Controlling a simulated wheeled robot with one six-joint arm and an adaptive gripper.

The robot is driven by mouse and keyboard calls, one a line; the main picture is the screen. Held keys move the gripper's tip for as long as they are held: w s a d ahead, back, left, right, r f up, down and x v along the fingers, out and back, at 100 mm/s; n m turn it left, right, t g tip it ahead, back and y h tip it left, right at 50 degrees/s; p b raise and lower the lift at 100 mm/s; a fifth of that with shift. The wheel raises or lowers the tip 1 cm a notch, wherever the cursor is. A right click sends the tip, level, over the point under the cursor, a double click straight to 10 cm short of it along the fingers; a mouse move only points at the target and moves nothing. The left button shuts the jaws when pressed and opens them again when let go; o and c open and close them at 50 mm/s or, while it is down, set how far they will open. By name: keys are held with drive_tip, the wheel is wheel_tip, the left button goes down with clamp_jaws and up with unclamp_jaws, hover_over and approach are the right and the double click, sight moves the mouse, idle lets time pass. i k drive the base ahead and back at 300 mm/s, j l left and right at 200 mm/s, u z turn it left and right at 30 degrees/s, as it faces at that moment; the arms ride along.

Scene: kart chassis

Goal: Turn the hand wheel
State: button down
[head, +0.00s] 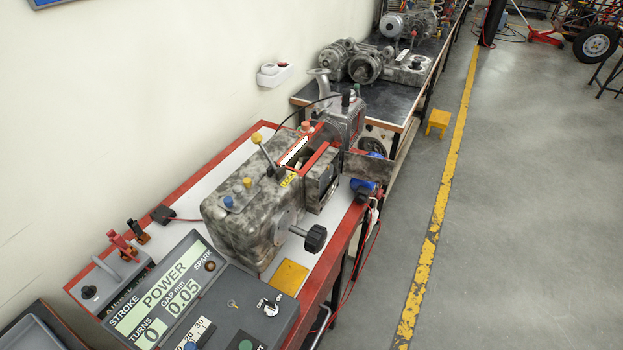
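A black lobed hand knob (316,238), which looks like the hand wheel, sits on a short metal shaft. The shaft sticks out from the front right end of a mottled grey machine housing (232,222). The knob stands clear of the bench top and nothing touches it. A control box (190,300) in front of the machine has a display (163,292) reading POWER, TURNS 0 and GAP mm 0.05. My gripper is not in this view.
The machine stands on a red-edged bench (355,215) along the wall. A yellow pad (289,278) lies below the knob. A lever with a yellow ball (257,138) rises from the housing. Open grey floor (520,230) with a yellow line lies to the right.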

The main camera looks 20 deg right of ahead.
sight(317, 238)
drive_tip(key=i+l+u, duration=0.35)
drive_tip(key=l, duration=0.4)
drive_tip(key=i+l+u, duration=0.15)
drive_tip(key=l, duration=0.3)
drive_tip(key=i+u, duration=0.1)
drive_tip(key=u, duration=0.15)
drive_tip(key=k+l+z, duration=0.2)
drive_tip(key=k+z, duration=0.25)
drive_tip(key=k+l+z, duration=0.2)
drive_tip(key=z, duration=0.25)
